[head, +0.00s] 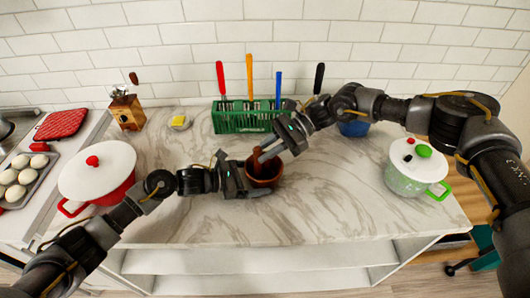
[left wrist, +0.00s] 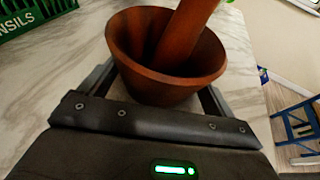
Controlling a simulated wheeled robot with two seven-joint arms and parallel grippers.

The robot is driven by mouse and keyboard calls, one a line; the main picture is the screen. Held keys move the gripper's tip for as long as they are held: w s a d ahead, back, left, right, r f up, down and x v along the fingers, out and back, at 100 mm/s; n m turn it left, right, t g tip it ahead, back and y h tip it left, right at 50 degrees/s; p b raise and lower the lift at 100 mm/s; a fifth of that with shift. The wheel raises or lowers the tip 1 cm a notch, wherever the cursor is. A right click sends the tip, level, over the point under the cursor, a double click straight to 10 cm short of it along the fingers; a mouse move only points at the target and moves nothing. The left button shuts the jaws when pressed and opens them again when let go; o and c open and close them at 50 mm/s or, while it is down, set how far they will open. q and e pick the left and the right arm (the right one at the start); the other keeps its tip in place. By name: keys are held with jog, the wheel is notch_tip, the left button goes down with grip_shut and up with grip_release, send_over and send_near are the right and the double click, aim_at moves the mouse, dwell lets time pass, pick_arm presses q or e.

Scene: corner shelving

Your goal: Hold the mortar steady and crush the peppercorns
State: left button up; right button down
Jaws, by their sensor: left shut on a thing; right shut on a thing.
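The reddish-brown wooden mortar (head: 269,180) stands on the marble counter near the middle. My left gripper (head: 258,181) is shut on the mortar from the left, low on its body; the left wrist view shows the mortar (left wrist: 150,83) between its two fingers. My right gripper (head: 270,151) is above the mortar and shut on the brown pestle (head: 259,155). The pestle (left wrist: 186,30) slants down into the bowl in the left wrist view, and its lower end is inside. The peppercorns cannot be made out in either view.
A green utensil basket (head: 240,121) with several coloured handles stands behind the mortar. A red pot with white lid (head: 97,170) is at left, a green pot (head: 416,168) at right. A blue bowl (head: 354,128) is partly behind my right arm. The counter in front is clear.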

jog(key=shift+r, duration=0.55)
jog(key=shift+w, duration=0.15)
jog(key=shift+w+d, duration=0.55)
jog(key=shift+w, duration=0.25)
jog(key=shift+f, duration=0.1)
notch_tip(320, 180, down, 2)
jog(key=shift+f, duration=0.1)
dwell(0.3)
